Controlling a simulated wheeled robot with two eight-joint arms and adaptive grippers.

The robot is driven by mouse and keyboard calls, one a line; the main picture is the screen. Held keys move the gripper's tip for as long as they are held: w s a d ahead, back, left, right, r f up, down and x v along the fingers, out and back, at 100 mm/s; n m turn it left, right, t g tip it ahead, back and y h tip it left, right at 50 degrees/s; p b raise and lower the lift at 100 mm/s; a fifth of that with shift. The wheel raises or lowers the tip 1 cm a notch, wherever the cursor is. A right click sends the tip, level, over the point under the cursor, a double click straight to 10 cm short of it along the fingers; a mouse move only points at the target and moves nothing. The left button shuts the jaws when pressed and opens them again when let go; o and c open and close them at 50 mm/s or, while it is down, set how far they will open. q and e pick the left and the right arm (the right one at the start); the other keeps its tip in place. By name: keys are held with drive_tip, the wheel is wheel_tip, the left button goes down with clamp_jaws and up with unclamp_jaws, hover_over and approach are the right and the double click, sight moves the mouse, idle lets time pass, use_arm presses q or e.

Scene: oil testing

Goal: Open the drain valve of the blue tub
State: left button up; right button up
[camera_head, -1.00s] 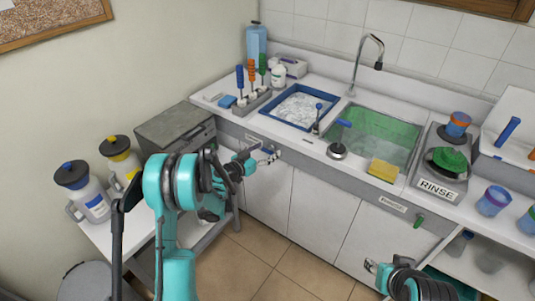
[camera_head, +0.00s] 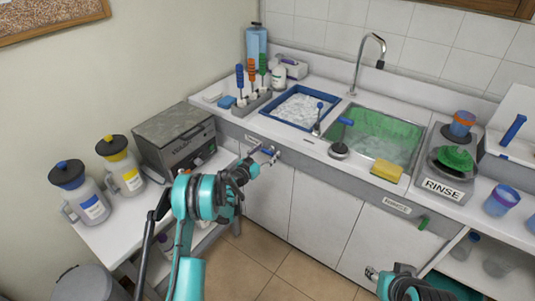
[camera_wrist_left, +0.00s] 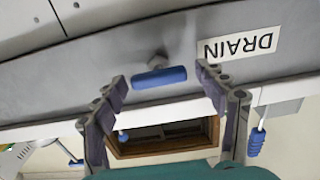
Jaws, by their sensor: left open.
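The blue tub (camera_head: 284,122) is set into the counter left of the sink and holds a whitish, clear-looking content. Its drain valve has a blue bar handle (camera_wrist_left: 158,78), lying nearly level across the left wrist view, on the grey front panel beside an upside-down DRAIN label (camera_wrist_left: 240,47). My left gripper (camera_head: 265,155) is at the panel below the tub. In the left wrist view it (camera_wrist_left: 163,82) is open, with a finger to each side of the handle; contact cannot be told. My right gripper (camera_head: 372,274) is low at the right, its jaws unclear.
The green-lined sink (camera_head: 385,128) has a separate front handle (camera_head: 424,223), green, near the RINSE label. A grey machine (camera_head: 178,135) and two jugs (camera_head: 88,205) stand on the left side table. White cabinet doors (camera_head: 312,215) lie below the counter. The floor in front is clear.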

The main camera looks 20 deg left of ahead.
use_arm(q)
drive_tip(key=shift+w+d, duration=0.1)
drive_tip(key=shift+w, duration=0.15)
drive_tip(key=c, duration=1.2)
drive_tip(key=shift+o, duration=0.2)
drive_tip(key=shift+n, duration=0.3)
drive_tip(key=n, duration=0.3)
drive_tip(key=shift+n, duration=0.3)
drive_tip(key=n, duration=0.4)
drive_tip(key=shift+a+n, duration=0.25)
drive_tip(key=shift+n, duration=0.05)
drive_tip(key=n, duration=0.4)
drive_tip(key=shift+w+a+f, duration=0.1)
drive_tip(key=shift+f, duration=0.05)
drive_tip(key=n, duration=0.5)
drive_tip(key=shift+f, duration=0.15)
